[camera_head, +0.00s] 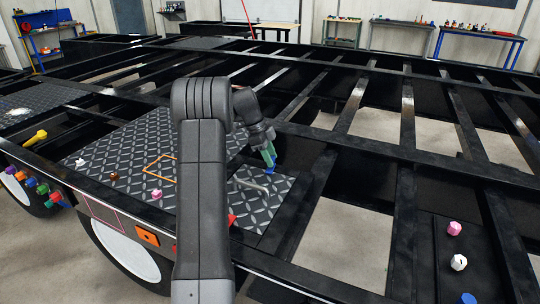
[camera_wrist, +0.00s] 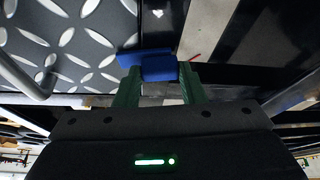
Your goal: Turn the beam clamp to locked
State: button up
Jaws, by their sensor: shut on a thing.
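A small blue piece, which looks like the beam clamp (camera_head: 270,170), sits at the edge of the diamond-plate panel beside a black beam. My gripper (camera_head: 268,156) reaches down to it with green fingers. In the wrist view the blue clamp (camera_wrist: 158,67) lies between the two green fingertips of my gripper (camera_wrist: 159,78), and they are shut on it. A flat blue part extends to the left of the fingers. The clamp's lower parts and any lock marking are hidden, so I cannot tell its setting.
A grey bent rod (camera_head: 250,186) stands on the diamond plate (camera_head: 215,165) near my gripper; it also shows at left in the wrist view (camera_wrist: 22,75). Open gaps lie between the beams at right.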

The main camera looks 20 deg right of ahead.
jog(key=shift+r+m+g+y+p, duration=0.1)
jog(key=shift+m+g+y+p, duration=0.2)
jog(key=shift+m, duration=0.7)
jog(key=o, duration=1)
jog(key=v, duration=1.3)
jog(key=shift+w+r+p, duration=0.15)
jog(key=shift+r+p, duration=0.2)
jog(key=shift+f, duration=0.15)
jog(key=x, duration=1.3)
jog(key=shift+f+b, duration=0.3)
jog(key=shift+b, duration=0.05)
